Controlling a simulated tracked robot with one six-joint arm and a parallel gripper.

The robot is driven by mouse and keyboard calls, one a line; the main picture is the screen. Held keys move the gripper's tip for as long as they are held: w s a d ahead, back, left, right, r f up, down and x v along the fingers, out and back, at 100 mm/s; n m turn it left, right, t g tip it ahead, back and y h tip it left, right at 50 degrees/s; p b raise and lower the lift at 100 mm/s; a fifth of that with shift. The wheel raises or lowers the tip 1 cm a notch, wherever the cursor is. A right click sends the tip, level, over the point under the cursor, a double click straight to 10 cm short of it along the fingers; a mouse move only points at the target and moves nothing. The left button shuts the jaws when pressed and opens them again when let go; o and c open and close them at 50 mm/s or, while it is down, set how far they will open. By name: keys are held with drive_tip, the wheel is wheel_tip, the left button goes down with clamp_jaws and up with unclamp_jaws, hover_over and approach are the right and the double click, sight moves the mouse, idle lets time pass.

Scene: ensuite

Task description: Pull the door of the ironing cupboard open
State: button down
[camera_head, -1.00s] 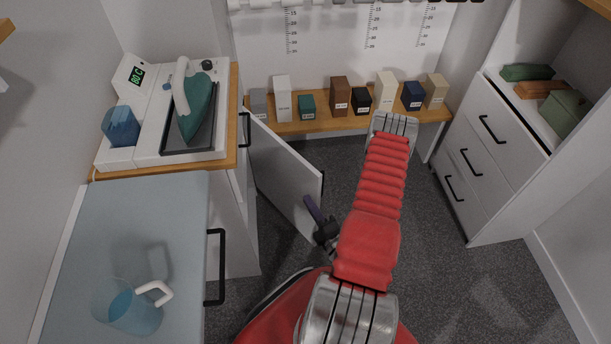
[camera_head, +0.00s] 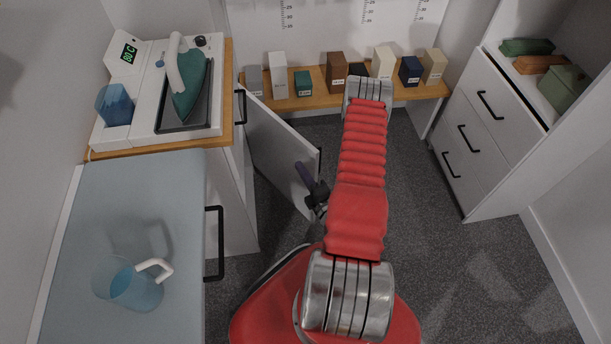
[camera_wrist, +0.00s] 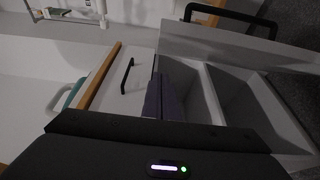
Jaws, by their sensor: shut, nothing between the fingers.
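The ironing cupboard's white door (camera_head: 270,140) stands ajar at a wide angle from the cabinet below the iron. I see its inner face in the head view; its black handle (camera_wrist: 232,16) shows beyond the panel (camera_wrist: 240,45) in the wrist view. The fingers also show in the wrist view (camera_wrist: 168,95). Whether they touch the door I cannot tell. Grey compartments (camera_wrist: 245,100) show to the right of the fingers.
A teal iron (camera_head: 190,88) stands on the wooden counter. A blue-grey board (camera_head: 150,210) with a clear jug (camera_head: 130,285) is at left. Small boxes line the back shelf (camera_head: 310,100). A drawer unit (camera_head: 480,140) stands right. The dark floor (camera_head: 430,250) between is clear.

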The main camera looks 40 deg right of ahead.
sight(303, 152)
drive_tip(key=shift+w+d, duration=2.7)
drive_tip(key=shift+d, duration=0.1)
